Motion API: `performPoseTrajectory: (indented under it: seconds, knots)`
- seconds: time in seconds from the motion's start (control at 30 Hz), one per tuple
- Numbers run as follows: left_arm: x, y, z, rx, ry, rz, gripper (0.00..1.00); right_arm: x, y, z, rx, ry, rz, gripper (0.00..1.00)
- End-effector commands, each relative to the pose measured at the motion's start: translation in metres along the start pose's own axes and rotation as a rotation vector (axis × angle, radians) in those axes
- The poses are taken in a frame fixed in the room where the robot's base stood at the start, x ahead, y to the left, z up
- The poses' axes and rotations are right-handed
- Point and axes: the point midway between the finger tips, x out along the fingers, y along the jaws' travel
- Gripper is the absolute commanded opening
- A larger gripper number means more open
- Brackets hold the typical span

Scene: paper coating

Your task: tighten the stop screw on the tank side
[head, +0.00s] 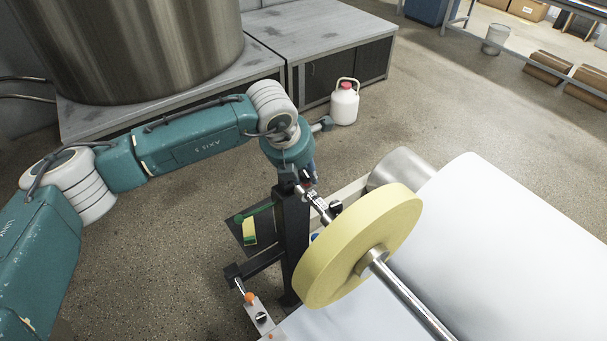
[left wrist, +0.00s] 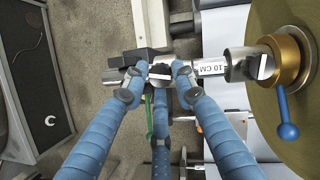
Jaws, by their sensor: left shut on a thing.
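My left gripper (head: 309,187) is at the shaft end on the tank side, beside the top of a black post (head: 291,235). In the left wrist view its blue fingers (left wrist: 160,76) are closed around a small dark part at the shaft's support, seemingly the stop screw; the fingertips hide most of it. The steel shaft carries a "10 CM" label (left wrist: 211,68) just right of the fingers. My right gripper is not in view.
A yellow disc (head: 350,250) sits on the shaft, with a brass collar (left wrist: 287,62) and blue lever (left wrist: 286,117) close right of my fingers. A white roll (head: 510,240) lies beyond.

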Motion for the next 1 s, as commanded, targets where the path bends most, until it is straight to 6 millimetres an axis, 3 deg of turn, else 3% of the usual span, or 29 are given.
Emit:
performPoseTrajectory:
  seconds: [0.5, 1.0]
  knots:
    - [0.002, 0.001, 0.005, 0.381, -0.020, -0.159, 0.01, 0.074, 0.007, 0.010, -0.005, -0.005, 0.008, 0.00]
    - [-0.003, 0.002, 0.010, 0.819, -0.022, -0.338, 0.01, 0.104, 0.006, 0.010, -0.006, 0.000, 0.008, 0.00]
